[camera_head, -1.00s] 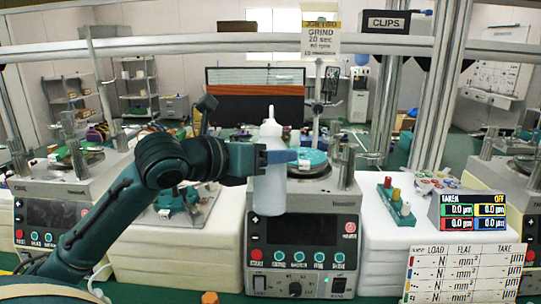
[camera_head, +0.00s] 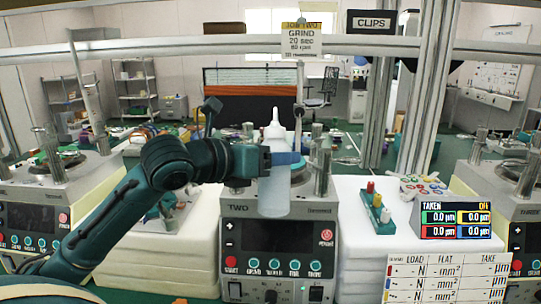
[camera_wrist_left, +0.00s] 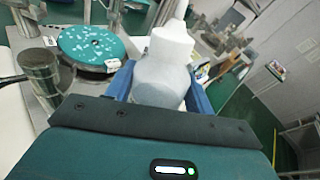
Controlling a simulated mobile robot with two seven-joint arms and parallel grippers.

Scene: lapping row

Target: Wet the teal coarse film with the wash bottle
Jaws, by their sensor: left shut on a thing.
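My left gripper (camera_head: 277,160) is shut on the white wash bottle (camera_head: 275,200) and holds it upright in front of machine TWO (camera_head: 237,210), with the nozzle pointing up. The bottle also shows in the left wrist view (camera_wrist_left: 167,60) between the blue fingers (camera_wrist_left: 195,95). The teal film (camera_wrist_left: 90,45) shows in the left wrist view as a round disc with pale specks on a plate, left of the bottle and apart from it. In the head view the bottle and gripper hide most of the film. My right gripper is not in view.
A metal post (camera_head: 322,170) stands on machine TWO, right of the bottle. A grey metal cylinder (camera_wrist_left: 40,72) stands beside the film in the left wrist view. A sign (camera_head: 302,42) hangs from the rail above.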

